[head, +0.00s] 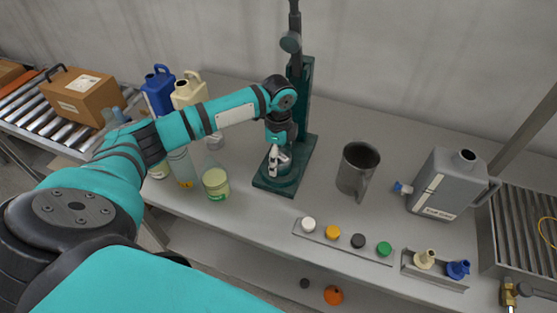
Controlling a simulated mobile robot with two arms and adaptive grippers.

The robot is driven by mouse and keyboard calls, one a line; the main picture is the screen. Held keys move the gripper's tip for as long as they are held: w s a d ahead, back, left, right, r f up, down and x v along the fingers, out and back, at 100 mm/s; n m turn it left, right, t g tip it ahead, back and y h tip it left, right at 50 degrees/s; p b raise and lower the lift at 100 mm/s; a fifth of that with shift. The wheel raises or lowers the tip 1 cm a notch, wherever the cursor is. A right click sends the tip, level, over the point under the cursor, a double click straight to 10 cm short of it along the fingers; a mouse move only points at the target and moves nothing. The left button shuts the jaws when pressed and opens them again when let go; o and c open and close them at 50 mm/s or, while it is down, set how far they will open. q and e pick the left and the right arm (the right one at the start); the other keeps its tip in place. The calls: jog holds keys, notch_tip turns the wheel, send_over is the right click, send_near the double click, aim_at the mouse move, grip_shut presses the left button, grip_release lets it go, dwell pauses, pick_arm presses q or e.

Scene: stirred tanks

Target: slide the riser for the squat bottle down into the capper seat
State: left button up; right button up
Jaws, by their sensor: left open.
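The capper is a dark green bench press with a tall column (305,100) and a flat base (297,184) on the grey table. My left gripper (277,168) points down over the round capper seat on that base, with its fingers open. The gripper and wrist cover much of the seat. I cannot make out the riser clearly; it may be in the seat, hidden by the fingers. A squat pale green jar (216,184) stands on the table left of the capper, apart from the gripper. My right gripper is not in view.
A metal jug (357,168) and a grey canister (443,184) stand to the right. A strip (345,242) with several coloured caps lies near the front edge. Bottles (182,170) and a blue jug (158,92) stand left. Table between capper and metal jug is clear.

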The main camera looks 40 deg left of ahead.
aim_at(279, 156)
pick_arm(q)
notch_tip(279, 156, up, 10)
jog(key=b, duration=0.1)
jog(key=shift+r, duration=0.15)
dwell(0.5)
